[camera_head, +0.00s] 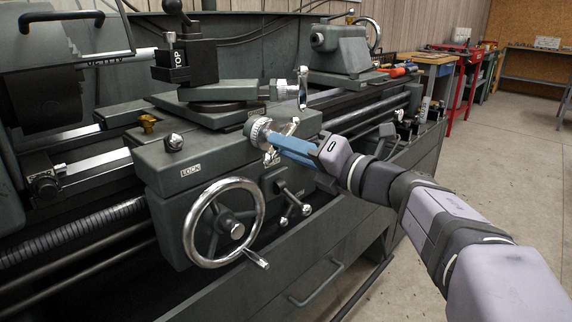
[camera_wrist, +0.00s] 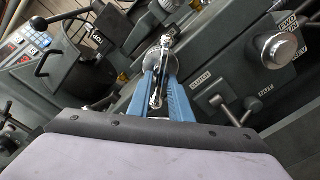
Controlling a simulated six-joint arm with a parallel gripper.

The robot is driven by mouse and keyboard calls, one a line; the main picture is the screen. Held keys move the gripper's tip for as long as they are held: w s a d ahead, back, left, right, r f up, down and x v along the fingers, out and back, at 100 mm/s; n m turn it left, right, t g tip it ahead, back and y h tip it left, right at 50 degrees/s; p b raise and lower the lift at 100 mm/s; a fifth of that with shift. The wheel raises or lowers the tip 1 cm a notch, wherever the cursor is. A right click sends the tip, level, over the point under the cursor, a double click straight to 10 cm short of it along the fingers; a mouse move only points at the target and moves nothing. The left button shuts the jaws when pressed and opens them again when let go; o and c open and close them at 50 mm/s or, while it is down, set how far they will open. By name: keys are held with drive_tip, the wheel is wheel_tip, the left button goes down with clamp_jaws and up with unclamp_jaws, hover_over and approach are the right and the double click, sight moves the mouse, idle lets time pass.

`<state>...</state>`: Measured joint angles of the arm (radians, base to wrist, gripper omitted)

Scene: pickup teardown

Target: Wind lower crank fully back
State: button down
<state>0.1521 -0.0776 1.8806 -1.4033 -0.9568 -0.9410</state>
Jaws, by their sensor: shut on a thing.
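The lower crank (camera_head: 258,131) is a metal dial with a chrome arm and handle on the front of the lathe's cross slide. My gripper (camera_head: 275,140) reaches it from the right with blue fingers. In the wrist view, my gripper (camera_wrist: 163,92) has its fingers on both sides of the chrome crank handle (camera_wrist: 157,93) and is shut on it. The round dial behind is partly hidden by the handle and fingers. In the head view the fingers hide part of the crank.
The upper crank (camera_head: 286,91) sits just above and behind. A large chrome handwheel (camera_head: 224,222) stands below left, with a lever (camera_head: 291,203) close under my gripper. The tailstock (camera_head: 340,49) is behind. The floor (camera_head: 500,175) at right is clear.

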drive_tip(key=shift+w+d+f+n+b, duration=0.1)
drive_tip(key=shift+n+b, duration=1.7)
drive_tip(key=shift+b, duration=0.05)
drive_tip(key=shift+w+d+f+n+b, duration=0.1)
drive_tip(key=shift+n+b, duration=1.7)
drive_tip(key=shift+b, duration=0.05)
drive_tip(key=c, duration=1.8)
unclamp_jaws()
drive_tip(key=shift+c, duration=0.2)
drive_tip(key=shift+s+d, duration=0.1)
drive_tip(key=v, duration=0.7)
drive_tip(key=shift+p, duration=0.45)
drive_tip(key=shift+r, duration=0.1)
